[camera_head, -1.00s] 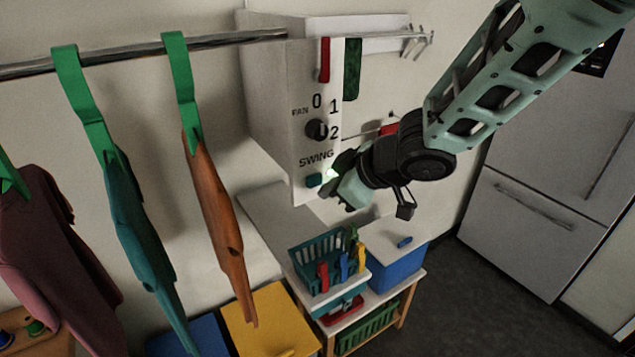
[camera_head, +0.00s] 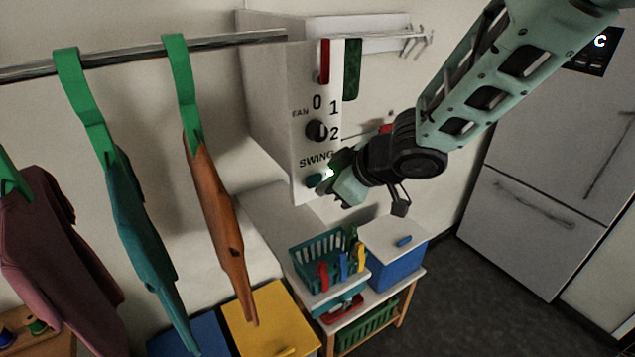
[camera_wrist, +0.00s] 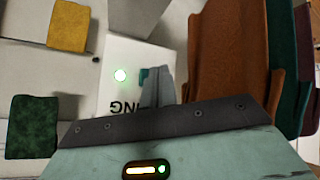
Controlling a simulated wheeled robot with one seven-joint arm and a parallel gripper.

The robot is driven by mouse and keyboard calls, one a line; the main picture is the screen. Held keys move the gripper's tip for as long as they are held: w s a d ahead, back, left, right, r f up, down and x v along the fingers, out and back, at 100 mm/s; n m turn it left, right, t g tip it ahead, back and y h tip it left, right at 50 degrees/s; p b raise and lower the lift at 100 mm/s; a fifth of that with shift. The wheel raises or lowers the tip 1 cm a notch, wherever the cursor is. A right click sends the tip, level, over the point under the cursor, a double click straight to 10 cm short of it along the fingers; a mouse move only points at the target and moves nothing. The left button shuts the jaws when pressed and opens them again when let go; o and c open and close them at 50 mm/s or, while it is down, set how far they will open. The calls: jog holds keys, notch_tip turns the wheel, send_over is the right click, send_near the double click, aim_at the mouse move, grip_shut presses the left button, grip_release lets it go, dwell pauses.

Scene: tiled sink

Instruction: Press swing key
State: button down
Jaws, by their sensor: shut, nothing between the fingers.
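The swing key (camera_head: 314,181) is a small teal button low on the white panel (camera_head: 303,110), under the word SWING. In the wrist view, a sliver of the teal key (camera_wrist: 144,74) shows beside my fingertips, which hide the rest. My gripper (camera_head: 327,178) is shut and empty, its tips at the right side of the key. The shut fingers (camera_wrist: 157,76) also show in the wrist view, over the panel near the upside-down lettering. I cannot tell whether the tips touch the key. A green glowing spot (camera_wrist: 120,75) lies on the panel beside it.
A black fan knob (camera_head: 316,129) sits above the key. Clothes, including an orange garment (camera_head: 217,220), hang from a rail (camera_head: 140,54) at left. A teal basket (camera_head: 318,258) and a blue box (camera_head: 397,266) stand below.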

jog(key=shift+w+a, duration=0.3)
jog(key=shift+w, duration=0.1)
dwell(0.4)
jog(key=shift+s+d, duration=0.1)
jog(key=shift+s, duration=0.05)
jog(key=shift+s+d, duration=0.45)
jog(key=shift+s, duration=0.25)
jog(key=shift+d, duration=0.1)
jog(key=shift+s+d+b, duration=0.3)
jog(key=shift+s+d, duration=0.25)
jog(key=shift+s, duration=0.3)
jog(key=shift+s+d+b, duration=0.35)
jog(key=shift+s+d, duration=0.15)
jog(key=shift+s, duration=0.3)
jog(key=shift+s+d+b, duration=0.3)
jog(key=shift+s+d, duration=0.25)
jog(key=shift+s, duration=0.3)
